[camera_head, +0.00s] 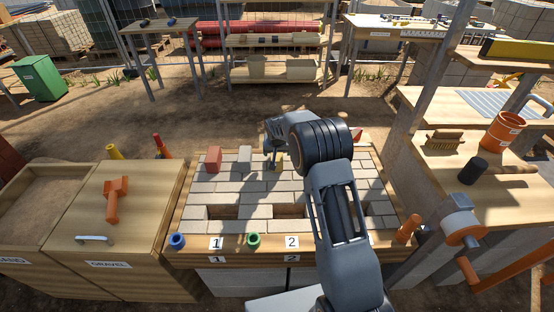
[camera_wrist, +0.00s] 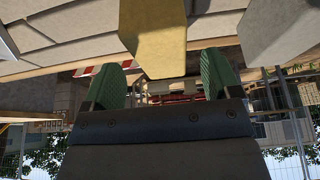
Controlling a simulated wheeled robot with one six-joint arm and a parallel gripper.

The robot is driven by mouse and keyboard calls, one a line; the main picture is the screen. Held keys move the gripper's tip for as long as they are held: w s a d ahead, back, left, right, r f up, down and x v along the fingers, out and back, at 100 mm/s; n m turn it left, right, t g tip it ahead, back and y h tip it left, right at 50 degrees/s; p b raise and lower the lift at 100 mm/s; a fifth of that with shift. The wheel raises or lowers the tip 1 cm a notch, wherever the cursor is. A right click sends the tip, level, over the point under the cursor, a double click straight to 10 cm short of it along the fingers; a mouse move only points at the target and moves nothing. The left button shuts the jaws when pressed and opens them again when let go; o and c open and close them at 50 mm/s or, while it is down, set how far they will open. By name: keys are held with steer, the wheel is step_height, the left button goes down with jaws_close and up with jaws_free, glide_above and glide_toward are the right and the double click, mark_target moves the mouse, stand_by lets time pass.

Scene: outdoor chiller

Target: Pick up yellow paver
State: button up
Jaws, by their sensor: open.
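The yellow paver (camera_head: 280,161) stands at the far part of the paved work table, partly hidden behind my arm. In the wrist view the yellow paver (camera_wrist: 158,38) is large, close ahead and roughly centred between the fingers. My gripper (camera_wrist: 162,66) is open, with its two green-padded fingers spread to either side of the paver's near end. A visible space separates each finger from the paver. In the head view my gripper (camera_head: 275,145) is just at the yellow paver, mostly hidden by the wrist.
A grey paver (camera_head: 244,159) and a red paver (camera_head: 213,159) stand to the left of the yellow one. The paved surface has open gaps near labels 1 (camera_head: 222,212) and 2 (camera_head: 289,211). A green ring (camera_head: 253,240) and a blue ring (camera_head: 177,241) sit at the front edge.

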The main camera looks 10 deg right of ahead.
mark_target(277, 155)
steer(key=x, duration=0.3)
steer(key=shift+w+f, duration=0.1)
steer(key=shift+f, duration=0.05)
steer(key=shift+a, duration=0.1)
steer(key=shift+f+b, duration=0.25)
steer(key=shift+b, duration=0.15)
stand_by(0.4)
steer(key=c, duration=1.4)
steer(key=shift+o, duration=0.2)
steer(key=shift+r, duration=0.1)
